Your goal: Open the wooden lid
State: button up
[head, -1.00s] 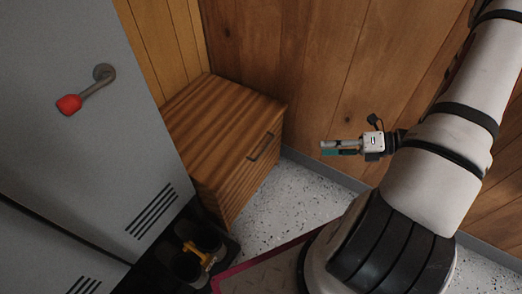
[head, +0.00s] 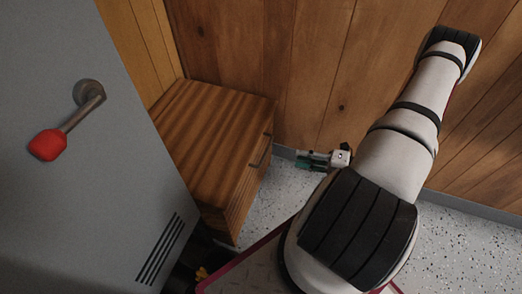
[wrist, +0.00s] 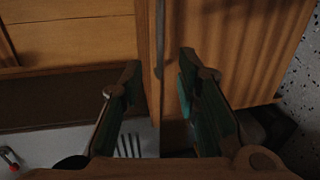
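The wooden chest (head: 205,190) stands against the plank wall, with its striped wooden lid (head: 215,115) lying flat on top, closed. A thin dark handle (head: 262,151) is on the chest's right-hand side, near the lid's edge. My gripper (head: 299,161) is just right of the handle, pointing left towards it, with a small gap showing in the head view. In the wrist view my gripper (wrist: 158,80) is open, its fingers well apart. The handle (wrist: 160,45) shows as an upright bar between the finger lines, and I see no contact.
A grey cabinet (head: 110,140) with a red-tipped lever (head: 48,145) stands close on the left. Plank wall (head: 325,70) rises behind my arm. Speckled floor (head: 257,205) is clear between chest and my base. Grey vent slots (wrist: 130,145) show low in the wrist view.

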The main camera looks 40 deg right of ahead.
aim_at(266, 150)
jog(key=b+x, duration=0.3)
jog(key=x, duration=1)
jog(key=shift+a+r, duration=0.1)
jog(key=shift+a, duration=0.05)
grip_shut()
